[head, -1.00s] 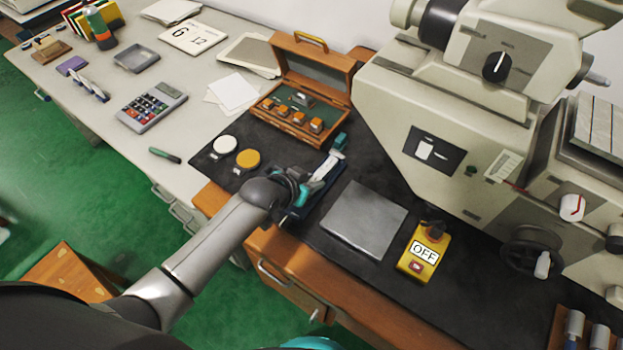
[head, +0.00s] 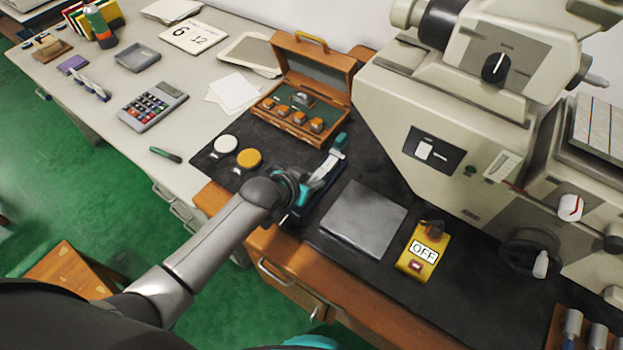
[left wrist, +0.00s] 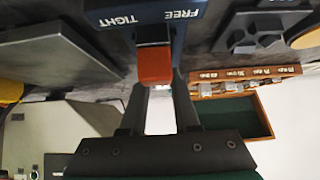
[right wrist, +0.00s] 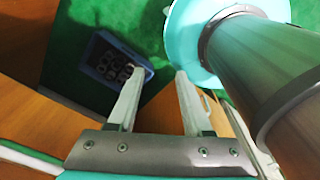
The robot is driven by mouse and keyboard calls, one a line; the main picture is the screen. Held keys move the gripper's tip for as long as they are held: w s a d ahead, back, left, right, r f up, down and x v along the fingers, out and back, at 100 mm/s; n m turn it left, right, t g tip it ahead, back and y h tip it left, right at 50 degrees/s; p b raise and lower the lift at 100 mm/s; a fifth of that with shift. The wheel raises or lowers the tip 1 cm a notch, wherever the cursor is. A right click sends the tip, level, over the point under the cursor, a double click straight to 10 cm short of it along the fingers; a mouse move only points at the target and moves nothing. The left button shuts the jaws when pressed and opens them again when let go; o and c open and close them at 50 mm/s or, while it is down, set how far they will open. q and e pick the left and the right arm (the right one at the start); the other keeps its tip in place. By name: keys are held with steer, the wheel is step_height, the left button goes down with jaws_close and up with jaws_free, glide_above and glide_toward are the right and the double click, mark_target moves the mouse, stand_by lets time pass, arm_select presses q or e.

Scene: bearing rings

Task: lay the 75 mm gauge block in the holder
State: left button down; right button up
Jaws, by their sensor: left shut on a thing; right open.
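The blue holder (head: 322,187) lies on the dark mat, partly hidden by my left arm. A pale bar (head: 326,166) shows along it; I cannot read its size. My left gripper (head: 303,190) is over the holder's near part. In the left wrist view my left gripper (left wrist: 157,84) is shut on an orange-red piece (left wrist: 155,66) with a grey stem, beside the FREE and TIGHT lettering on the holder (left wrist: 110,12). I cannot tell whether this piece belongs to the holder or a block. My right gripper (right wrist: 155,75) is open and empty, above the floor.
An open wooden case (head: 290,133) with several orange and grey blocks stands behind the holder. A grey plate (head: 363,218) and a yellow OFF box (head: 424,250) are to the right, below the large machine (head: 450,130). White and yellow discs lie left.

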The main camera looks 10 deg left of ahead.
arm_select(q)
steer(key=shift+f, duration=0.2)
stand_by(0.3)
steer(key=c, duration=0.6)
jaws_free()
steer(key=shift+c, duration=0.2)
steer(key=shift+o, duration=0.4)
steer(key=shift+f, duration=0.1)
step_height(320, 180, up, 9)
steer(key=p, duration=0.9)
steer(key=shift+f, duration=0.25)
